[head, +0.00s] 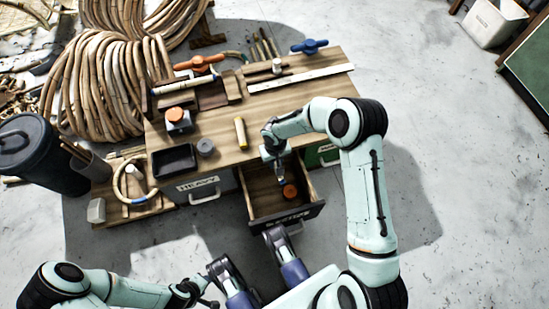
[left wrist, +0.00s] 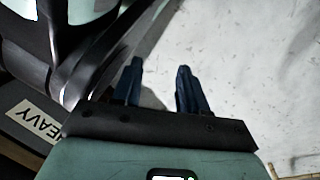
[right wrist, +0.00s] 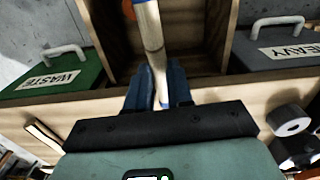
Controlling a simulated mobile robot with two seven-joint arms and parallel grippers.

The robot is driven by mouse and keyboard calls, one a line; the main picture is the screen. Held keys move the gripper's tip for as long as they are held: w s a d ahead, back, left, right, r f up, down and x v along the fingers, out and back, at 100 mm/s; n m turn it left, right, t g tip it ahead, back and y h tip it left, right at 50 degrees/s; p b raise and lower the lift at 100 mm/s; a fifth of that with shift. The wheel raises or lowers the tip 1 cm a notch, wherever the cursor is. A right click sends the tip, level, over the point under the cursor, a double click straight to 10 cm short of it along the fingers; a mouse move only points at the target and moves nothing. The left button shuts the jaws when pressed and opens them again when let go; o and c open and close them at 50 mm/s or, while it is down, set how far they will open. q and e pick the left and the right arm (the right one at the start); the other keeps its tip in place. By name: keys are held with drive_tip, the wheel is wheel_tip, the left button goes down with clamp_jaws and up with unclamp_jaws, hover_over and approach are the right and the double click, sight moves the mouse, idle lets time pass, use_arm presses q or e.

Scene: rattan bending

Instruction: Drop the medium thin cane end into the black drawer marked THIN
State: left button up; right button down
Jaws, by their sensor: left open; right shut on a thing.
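My right gripper (head: 275,158) is shut on a cane end, over the back of the open drawer (head: 262,196). In the right wrist view the cane end (right wrist: 150,32) is a short pale rod with blue bands, held between the dark blue fingers (right wrist: 158,80) and pointing into the drawer (right wrist: 213,38). The drawer has wooden walls and a black front; its label is too faint to read. A round orange-brown thing (head: 290,191) lies inside. My left gripper (left wrist: 160,78) is open and empty over the floor in the left wrist view.
A grey drawer marked HEAVY (head: 198,186) and a green one marked WASTE (right wrist: 52,82) flank the open drawer, both shut. The bench top (head: 225,130) holds a black tray (head: 174,160), a yellow stick (head: 241,133) and a tape roll (head: 205,147). Cane coils (head: 100,85) stand left.

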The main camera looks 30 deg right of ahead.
use_arm(q)
drive_tip(key=shift+s+a+f, duration=0.1)
drive_tip(key=shift+s+f, duration=0.25)
drive_tip(key=shift+s, duration=0.2)
use_arm(e)
drive_tip(key=shift+f, duration=0.35)
drive_tip(key=c, duration=0.9)
unclamp_jaws()
drive_tip(key=shift+r, duration=0.1)
use_arm(q)
drive_tip(key=w+d+r+t+p, duration=0.1)
drive_tip(key=w+r+t+p, duration=0.1)
drive_tip(key=w+r, duration=0.4)
drive_tip(key=shift+w+r+p, duration=0.25)
drive_tip(key=shift+w+p, duration=0.4)
drive_tip(key=shift+p, duration=0.15)
use_arm(e)
wheel_tip(320, 180, up, 13)
drive_tip(key=shift+r, duration=0.1)
use_arm(q)
drive_tip(key=shift+s+d, duration=0.1)
